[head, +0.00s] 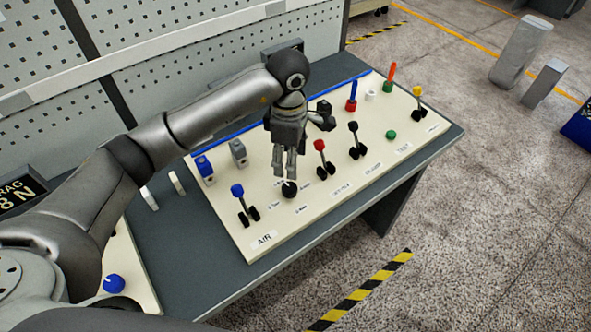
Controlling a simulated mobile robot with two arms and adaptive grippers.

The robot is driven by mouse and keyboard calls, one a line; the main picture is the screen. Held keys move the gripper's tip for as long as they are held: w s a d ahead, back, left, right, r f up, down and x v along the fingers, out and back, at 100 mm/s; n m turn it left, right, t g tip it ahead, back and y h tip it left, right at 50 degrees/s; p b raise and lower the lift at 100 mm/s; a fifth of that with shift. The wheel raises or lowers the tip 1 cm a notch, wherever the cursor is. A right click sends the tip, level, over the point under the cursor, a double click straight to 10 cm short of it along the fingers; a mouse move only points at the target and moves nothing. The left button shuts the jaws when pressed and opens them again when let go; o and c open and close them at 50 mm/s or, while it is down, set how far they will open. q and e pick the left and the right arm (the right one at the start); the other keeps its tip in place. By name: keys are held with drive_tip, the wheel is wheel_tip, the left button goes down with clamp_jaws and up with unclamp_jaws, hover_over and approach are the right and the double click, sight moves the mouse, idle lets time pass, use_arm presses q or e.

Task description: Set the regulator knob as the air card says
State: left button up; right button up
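The black regulator knob (289,190) sits on the cream panel (250,215) in the AIR section, with small labels around it too small to read surely. My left gripper (285,178) points down directly above the knob, its two fingers a little apart. I cannot tell whether the fingertips touch the knob or stay just above it. The knob's pointer direction is not clear. A white label reading AIR (264,240) lies at the panel's front edge. No air card with a readable setting shows. My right gripper is not in view.
A blue-tipped lever (238,190) stands left of the knob, a red-tipped lever (320,146) right of it. A DRAG display (20,193) is at left.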

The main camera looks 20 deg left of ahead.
sight(290, 187)
use_arm(q)
drive_tip(key=f+p, duration=0.1)
drive_tip(key=f, duration=0.2)
drive_tip(key=s+f+p, duration=0.1)
drive_tip(key=f, duration=0.2)
drive_tip(key=shift+s+f, duration=0.15)
drive_tip(key=shift+s, duration=0.05)
drive_tip(key=f, duration=0.1)
drive_tip(key=f+p, duration=0.1)
drive_tip(key=shift+w+f, duration=0.3)
drive_tip(key=shift+f, duration=0.65)
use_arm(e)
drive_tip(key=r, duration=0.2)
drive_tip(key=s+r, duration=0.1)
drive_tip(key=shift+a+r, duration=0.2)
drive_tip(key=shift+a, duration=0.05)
use_arm(q)
drive_tip(key=c, duration=1)
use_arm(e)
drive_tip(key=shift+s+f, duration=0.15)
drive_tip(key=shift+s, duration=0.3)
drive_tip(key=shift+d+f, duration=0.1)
